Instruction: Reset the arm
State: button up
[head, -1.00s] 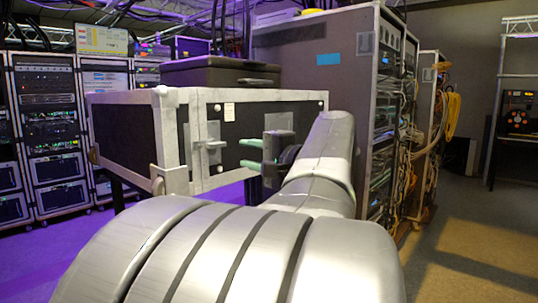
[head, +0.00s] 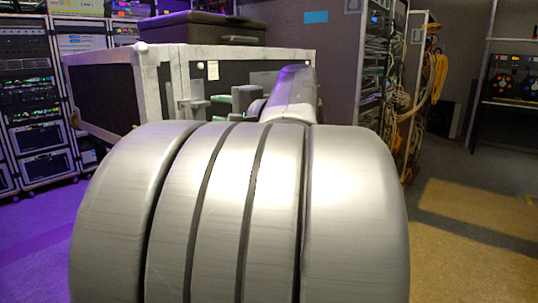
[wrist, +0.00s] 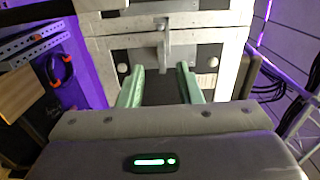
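My gripper (wrist: 159,84) shows in the wrist view with its two green fingers well apart and nothing between them. It faces the metal-edged side of a flight case (wrist: 215,60), which has a latch in the middle. I cannot tell the distance between fingertips and case. In the head view the grey links of my arm fill the middle foreground. They hide most of my gripper (head: 226,106), which shows as a small dark and green part in front of the case (head: 150,58).
A black case (head: 203,28) lies on top of the flight case. Equipment racks (head: 32,100) stand at the left, and a rack with hanging cables (head: 385,75) stands at the right. The floor (head: 465,200) at the right is open.

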aim_at(200, 105)
jog(key=x, duration=0.9)
jog(key=shift+r, duration=0.1)
